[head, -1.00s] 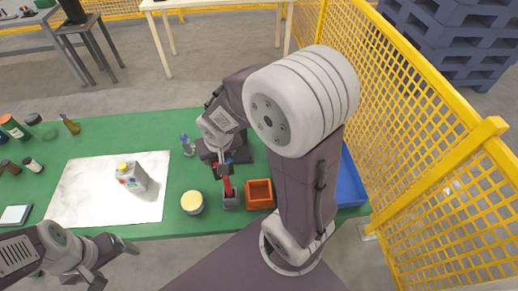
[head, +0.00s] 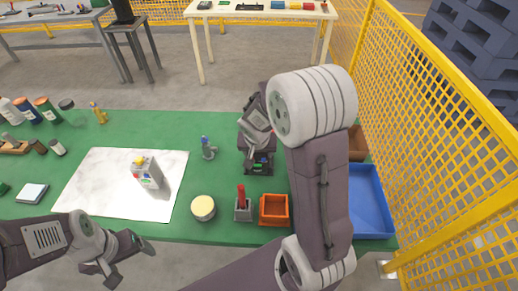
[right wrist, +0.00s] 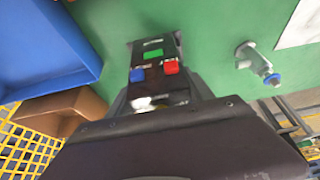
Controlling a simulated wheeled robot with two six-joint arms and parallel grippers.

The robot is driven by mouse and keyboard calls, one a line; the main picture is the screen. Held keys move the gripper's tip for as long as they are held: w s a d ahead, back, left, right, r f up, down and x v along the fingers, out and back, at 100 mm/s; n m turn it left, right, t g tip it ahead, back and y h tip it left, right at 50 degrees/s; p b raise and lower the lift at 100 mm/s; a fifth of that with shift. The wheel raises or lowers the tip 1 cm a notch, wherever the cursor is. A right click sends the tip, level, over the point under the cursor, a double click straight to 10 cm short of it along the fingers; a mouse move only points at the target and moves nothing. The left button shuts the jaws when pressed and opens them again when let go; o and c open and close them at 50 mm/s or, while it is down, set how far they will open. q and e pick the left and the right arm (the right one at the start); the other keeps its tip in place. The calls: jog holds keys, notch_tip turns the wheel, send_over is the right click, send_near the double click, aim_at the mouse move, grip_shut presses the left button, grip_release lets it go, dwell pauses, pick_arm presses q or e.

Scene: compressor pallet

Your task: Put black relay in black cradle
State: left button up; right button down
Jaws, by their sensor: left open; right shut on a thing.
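My right gripper (head: 259,163) is over the green table, behind the small containers at its front edge. In the right wrist view its fingertips (right wrist: 154,71), with blue and red patches, are shut on a dark block with a green patch, apparently the black relay (right wrist: 152,44). The fingers hide part of it. I cannot make out a black cradle apart from the dark shapes at the gripper, nor whether the block touches anything below. My left gripper (head: 124,257) is open and empty before the table's front left edge.
A grey holder (head: 243,215) with an upright red piece (head: 241,195) stands beside an orange open box (head: 274,210). A yellow-topped round tub (head: 203,208) is left of them. A blue tray (head: 371,203) lies right.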

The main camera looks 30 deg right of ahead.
jog(key=shift+w+d+f, duration=0.25)
jog(key=shift+w+d, duration=0.1)
jog(key=shift+w, duration=0.05)
jog(key=w+d+f, duration=0.1)
jog(key=w+f, duration=0.1)
jog(key=w, duration=0.1)
jog(key=shift+d+f, duration=0.3)
jog(key=shift+d, duration=0.1)
jog(key=shift+s+a+f, duration=0.1)
jog(key=shift+f, duration=0.05)
jog(key=shift+c, duration=2)
grip_release()
